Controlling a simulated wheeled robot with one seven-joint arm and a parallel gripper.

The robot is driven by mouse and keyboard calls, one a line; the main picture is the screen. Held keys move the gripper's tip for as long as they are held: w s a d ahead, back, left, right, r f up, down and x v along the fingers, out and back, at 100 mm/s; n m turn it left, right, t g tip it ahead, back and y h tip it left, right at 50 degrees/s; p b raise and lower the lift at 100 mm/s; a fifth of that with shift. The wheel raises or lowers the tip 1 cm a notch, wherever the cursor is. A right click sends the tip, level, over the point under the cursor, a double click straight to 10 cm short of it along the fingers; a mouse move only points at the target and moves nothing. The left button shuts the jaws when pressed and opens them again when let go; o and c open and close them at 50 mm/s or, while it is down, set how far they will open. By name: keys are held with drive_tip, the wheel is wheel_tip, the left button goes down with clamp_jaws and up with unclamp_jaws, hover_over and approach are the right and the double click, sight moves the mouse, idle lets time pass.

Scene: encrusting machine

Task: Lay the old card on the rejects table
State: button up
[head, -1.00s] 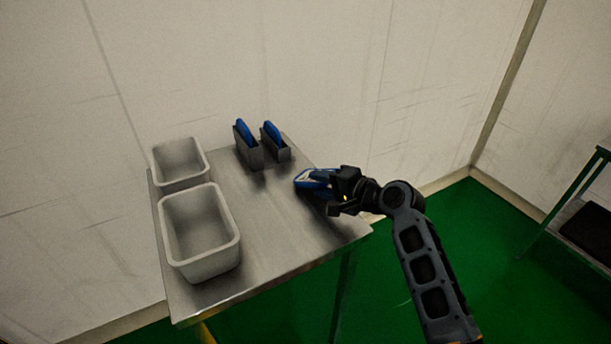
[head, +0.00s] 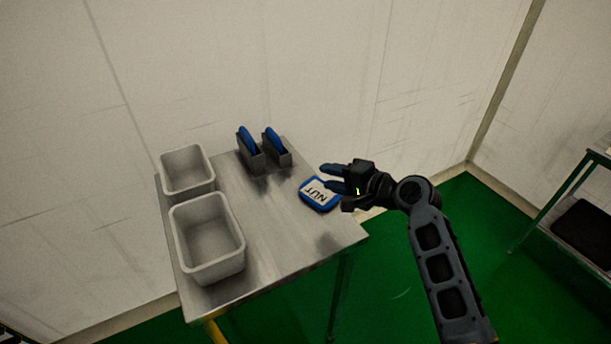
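A blue-edged card with a white face reading "NUT" (head: 319,194) lies flat on the steel table (head: 285,235), near its right edge. My gripper (head: 333,180) is just above and to the right of the card, its blue-tipped fingers apart with nothing between them. It looks clear of the card, though the gap is hard to judge. Two more blue cards stand upright in grey metal holders, the left one (head: 249,140) and the right one (head: 274,139), at the back of the table.
Two white bins stand on the table's left side, a rear one (head: 187,170) and a front one (head: 208,240). The table's middle and front right are bare. A wall stands close behind. A green-framed table (head: 560,205) with a dark item (head: 585,232) on its lower shelf is at the far right.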

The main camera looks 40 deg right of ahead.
drive_tip(key=shift+s+r, duration=0.1)
drive_tip(key=s+a+f+n+g+h, duration=0.1)
drive_tip(key=s+a+f+n, duration=0.2)
drive_tip(key=s+a, duration=0.45)
drive_tip(key=s+a+f+n+h, duration=0.1)
drive_tip(key=s+a+f+n, duration=0.25)
drive_tip(key=s, duration=0.65)
drive_tip(key=s+a+r+n+t+y, duration=0.1)
drive_tip(key=s+a+r+n, duration=0.4)
drive_tip(key=s+r, duration=0.2)
drive_tip(key=s+a+r+n+t, duration=0.1)
drive_tip(key=s+a+r+n, duration=0.5)
drive_tip(key=s, duration=0.4)
drive_tip(key=shift+r+y+b, duration=0.35)
drive_tip(key=shift+r+y, duration=0.05)
drive_tip(key=shift+r, duration=0.3)
